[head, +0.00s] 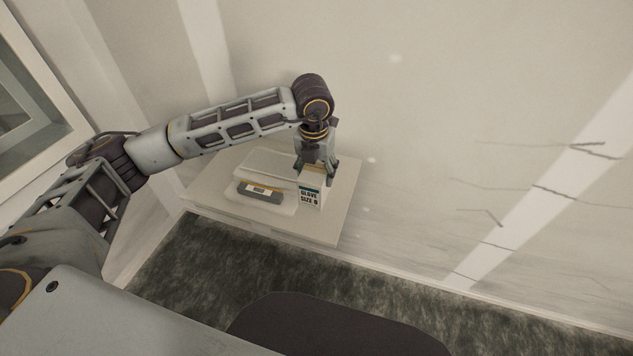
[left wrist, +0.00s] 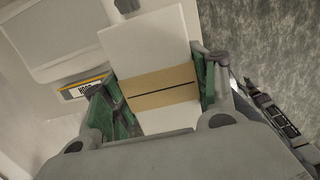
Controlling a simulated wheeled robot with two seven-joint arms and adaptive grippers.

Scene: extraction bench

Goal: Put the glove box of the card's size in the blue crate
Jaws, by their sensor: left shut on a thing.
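A white glove box (head: 311,193) with a teal stripe and the label "GLOVE SIZE 9" stands upright at the front right of a pale bench top. My left gripper (head: 317,170) comes down on it from above and is shut on it. In the left wrist view the box's top, with a tan band and a dark slit (left wrist: 158,88), lies between the green finger pads (left wrist: 158,95). My right gripper is in neither view. The card and the blue crate do not show.
A pale device (head: 268,188) with a dark grey front panel and a small display stands just left of the box. The bench top (head: 345,205) is bare to the right of the box. A wall rises behind the bench, and dark carpet lies in front of it.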

